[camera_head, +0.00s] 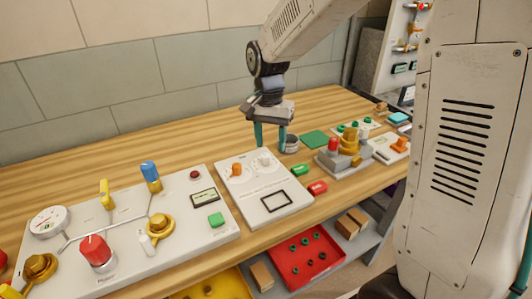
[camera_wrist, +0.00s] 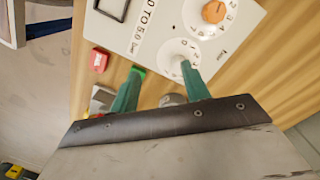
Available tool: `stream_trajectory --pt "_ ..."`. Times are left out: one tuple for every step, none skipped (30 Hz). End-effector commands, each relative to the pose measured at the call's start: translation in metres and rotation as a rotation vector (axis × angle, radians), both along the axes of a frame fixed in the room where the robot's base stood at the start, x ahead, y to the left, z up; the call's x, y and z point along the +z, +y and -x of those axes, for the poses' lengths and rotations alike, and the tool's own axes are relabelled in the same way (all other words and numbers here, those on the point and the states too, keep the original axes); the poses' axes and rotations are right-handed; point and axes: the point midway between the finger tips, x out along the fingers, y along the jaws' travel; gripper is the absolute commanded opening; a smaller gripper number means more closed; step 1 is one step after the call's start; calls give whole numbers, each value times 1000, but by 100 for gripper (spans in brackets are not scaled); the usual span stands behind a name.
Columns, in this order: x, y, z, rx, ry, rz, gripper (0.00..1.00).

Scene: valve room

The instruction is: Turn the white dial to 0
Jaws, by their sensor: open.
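A white dial (camera_head: 264,158) sits at the back right of a white panel (camera_head: 248,207), beside an orange dial (camera_head: 236,169). In the wrist view the numbered scale of the white dial (camera_wrist: 167,59) shows, and its knob is mostly hidden at the tip of the right finger. I cannot read the setting. My gripper (camera_head: 270,148) points down by the back right corner of the panel, open and empty. In the wrist view its two teal fingers (camera_wrist: 161,69) are apart; the right one overlaps the dial in the picture. I cannot tell whether it touches.
Green (camera_head: 300,170) and red (camera_head: 317,187) blocks lie right of the panel. A grey metal cup (camera_head: 290,144) stands just behind the gripper. A larger valve panel (camera_head: 130,232) stands left, a grey fixture (camera_head: 345,166) right. Bare wooden bench (camera_head: 190,125) lies behind the panels.

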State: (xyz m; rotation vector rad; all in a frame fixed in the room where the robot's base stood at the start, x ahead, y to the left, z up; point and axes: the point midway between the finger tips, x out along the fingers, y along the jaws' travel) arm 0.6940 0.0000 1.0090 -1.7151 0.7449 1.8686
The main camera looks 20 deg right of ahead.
Motion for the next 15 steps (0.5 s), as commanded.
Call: stream_trajectory --pt "0 1 -14 -66 -22 4 47" --pt "2 1 -20 -106 -37 5 47" --pt "7 2 -26 -154 -59 5 47" --pt "9 2 -29 -186 -71 5 47" --pt "10 2 -31 -214 -79 6 47" --pt "10 2 -32 -245 -85 5 47" --pt "10 2 -32 -264 -87 6 47" --pt "9 2 -33 -278 -88 7 47" --pt "8 2 -33 -293 -88 7 47" --pt "6 2 -33 -299 -87 8 47" --pt "4 2 -32 -303 -87 8 47" --pt "0 1 -32 -305 -86 9 47" --pt "-4 1 -32 -304 -86 8 47" --pt "-9 1 -32 -304 -85 9 47" --pt "-16 1 -32 -304 -85 9 47"
